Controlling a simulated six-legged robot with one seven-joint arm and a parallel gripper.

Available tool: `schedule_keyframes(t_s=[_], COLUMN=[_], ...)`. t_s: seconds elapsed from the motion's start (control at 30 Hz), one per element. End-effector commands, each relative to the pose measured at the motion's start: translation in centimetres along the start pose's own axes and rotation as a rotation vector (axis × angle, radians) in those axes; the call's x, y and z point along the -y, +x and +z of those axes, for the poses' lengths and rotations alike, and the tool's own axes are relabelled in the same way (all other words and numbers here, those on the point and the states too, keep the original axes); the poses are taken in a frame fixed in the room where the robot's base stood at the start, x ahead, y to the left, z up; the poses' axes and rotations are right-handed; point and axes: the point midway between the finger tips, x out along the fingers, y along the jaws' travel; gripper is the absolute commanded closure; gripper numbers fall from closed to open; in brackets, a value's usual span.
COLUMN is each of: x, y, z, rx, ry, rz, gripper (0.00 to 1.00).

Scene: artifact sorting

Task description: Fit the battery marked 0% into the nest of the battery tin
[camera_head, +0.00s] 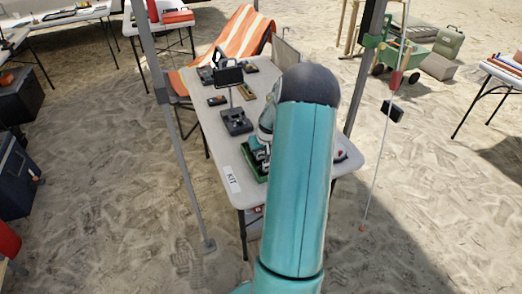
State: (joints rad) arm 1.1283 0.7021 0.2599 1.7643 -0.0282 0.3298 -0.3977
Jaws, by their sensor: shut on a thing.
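My teal arm covers the right part of the table. Beside it, my gripper (262,155) shows only in part, low over the green tray (250,164) near the table's front. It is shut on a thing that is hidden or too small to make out. A dark grey block with raised or hollow parts (236,122) sits mid-table, left of the gripper and apart from it; I cannot tell whether it is the battery tin. No 0% mark is readable, and I cannot pick out the battery.
The grey table (212,133) carries a KIT label (231,179) at its front left corner. A small dark screen on a stand (230,77) rises behind the grey block. Small dark items (217,100) lie farther back. Metal poles (180,150) stand beside the table.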

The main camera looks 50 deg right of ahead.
Motion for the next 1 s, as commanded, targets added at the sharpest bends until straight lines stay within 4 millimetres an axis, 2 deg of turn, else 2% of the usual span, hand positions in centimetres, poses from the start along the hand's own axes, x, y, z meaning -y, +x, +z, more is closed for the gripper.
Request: schedule_keyframes(t_s=[0.07,0.1,0.2,0.47,0.63,0.77,1.0], x=[0.0,0.0,0.0,0.0,-0.1,0.0,-0.1], y=[0.2,0.3,0.2,0.2,-0.9,-3.2,-8.4], z=[0.1,0.1,0.1,0.1,-0.1,-0.1,-0.1], rx=[0.001,0.001,0.001,0.001,-0.001,-0.003,-0.003], ry=[0.0,0.0,0.0,0.0,0.001,0.0,0.001], rz=[-0.001,0.0,-0.001,0.0,0.001,0.001,0.003], gripper=[0.94,0.68,0.5,0.5,0.5,0.5,0.5])
